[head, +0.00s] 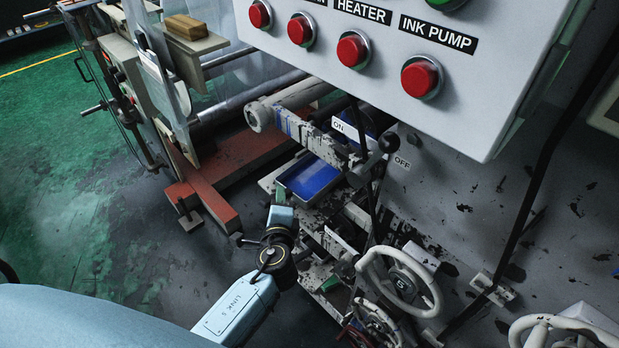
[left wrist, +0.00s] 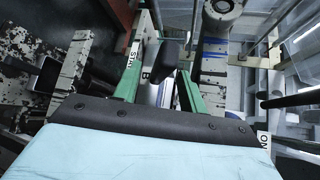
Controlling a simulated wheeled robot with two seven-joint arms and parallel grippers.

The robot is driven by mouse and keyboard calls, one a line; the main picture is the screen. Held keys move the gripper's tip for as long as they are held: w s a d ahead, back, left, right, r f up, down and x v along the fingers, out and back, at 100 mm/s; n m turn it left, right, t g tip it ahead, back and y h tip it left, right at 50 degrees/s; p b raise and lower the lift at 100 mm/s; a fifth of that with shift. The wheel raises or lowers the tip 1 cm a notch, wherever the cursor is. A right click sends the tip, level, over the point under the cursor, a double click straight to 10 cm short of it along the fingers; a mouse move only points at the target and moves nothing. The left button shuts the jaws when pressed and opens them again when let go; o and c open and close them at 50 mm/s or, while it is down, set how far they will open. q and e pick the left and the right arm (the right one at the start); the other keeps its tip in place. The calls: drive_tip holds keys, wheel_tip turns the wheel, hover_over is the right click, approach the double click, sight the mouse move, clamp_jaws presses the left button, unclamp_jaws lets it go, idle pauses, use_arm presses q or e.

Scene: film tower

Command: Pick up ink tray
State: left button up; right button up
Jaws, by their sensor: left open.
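The ink tray (head: 309,178) is a shallow, pale-rimmed tray with a blue inside. It sits on the machine, right of the red frame and below the long white lever, in the head view. My left gripper (head: 281,203) is just below and left of the tray, its fingers hard to make out there. In the left wrist view my left gripper (left wrist: 160,78) is open, with green fingers apart. A strip of white and blue shows between them, and I cannot tell whether it is the tray. No grip on the tray is visible. My right gripper is not in view.
A control panel (head: 390,60) with red buttons overhangs at the upper right. A white handwheel (head: 398,283) stands right of my left arm. A black-knobbed lever (head: 389,142) is close right of the tray. A red frame (head: 215,203) lies to the left. Green floor (head: 80,190) is open further left.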

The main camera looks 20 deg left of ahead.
use_arm(q)
drive_tip(key=shift+x, duration=1.15)
clamp_jaws()
drive_tip(key=shift+r, duration=0.1)
idle(0.4)
